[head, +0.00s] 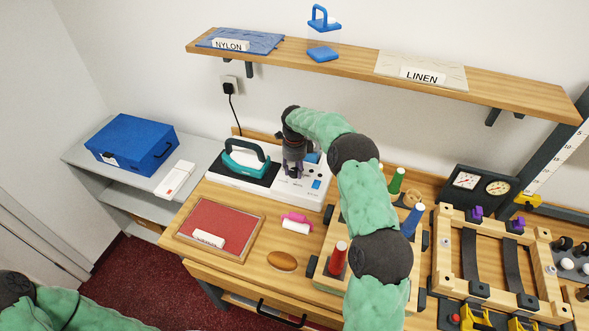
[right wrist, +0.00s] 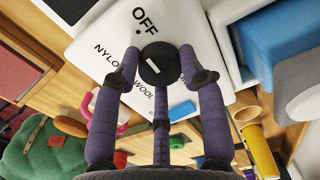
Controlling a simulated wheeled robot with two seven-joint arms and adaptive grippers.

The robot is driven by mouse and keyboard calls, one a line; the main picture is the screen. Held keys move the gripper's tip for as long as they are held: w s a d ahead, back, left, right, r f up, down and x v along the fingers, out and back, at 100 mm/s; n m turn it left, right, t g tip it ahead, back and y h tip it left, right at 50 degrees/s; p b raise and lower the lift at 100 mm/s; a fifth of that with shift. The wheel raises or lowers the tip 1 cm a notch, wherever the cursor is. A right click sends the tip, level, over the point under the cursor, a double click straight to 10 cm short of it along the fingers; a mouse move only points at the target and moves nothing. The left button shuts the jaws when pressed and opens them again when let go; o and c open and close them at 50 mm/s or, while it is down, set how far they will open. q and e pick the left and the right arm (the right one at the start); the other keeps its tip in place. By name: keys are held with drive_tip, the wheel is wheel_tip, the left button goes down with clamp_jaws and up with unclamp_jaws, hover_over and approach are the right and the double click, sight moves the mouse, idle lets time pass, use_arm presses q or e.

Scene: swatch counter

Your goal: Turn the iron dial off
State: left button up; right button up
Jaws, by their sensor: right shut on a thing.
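The iron dial (right wrist: 160,64) is a round black knob with a short white mark on its face, on a white panel in the right wrist view. The words OFF, NYLON and WOOL are printed around it; I cannot tell which one the mark points to. My right gripper (right wrist: 158,70) is shut on the dial, with purple fingers on both sides of it. In the head view my right gripper (head: 293,168) reaches down onto the white iron station (head: 312,197) and hides the dial. The teal iron (head: 246,158) rests on the station's left part. My left gripper is out of view.
A red fabric board (head: 222,215), a pink-and-white roller (head: 297,223) and an oval brown object (head: 282,261) lie in front of the station. Thread spools and a wooden frame (head: 442,250) stand to the right. A shelf (head: 355,66) hangs above.

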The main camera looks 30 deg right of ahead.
sight(294, 171)
drive_tip(key=o, duration=1.2)
drive_tip(key=shift+c, duration=0.2)
wheel_tip(294, 171, up, 8)
drive_tip(key=shift+f, duration=0.25)
drive_tip(key=shift+f, duration=0.1)
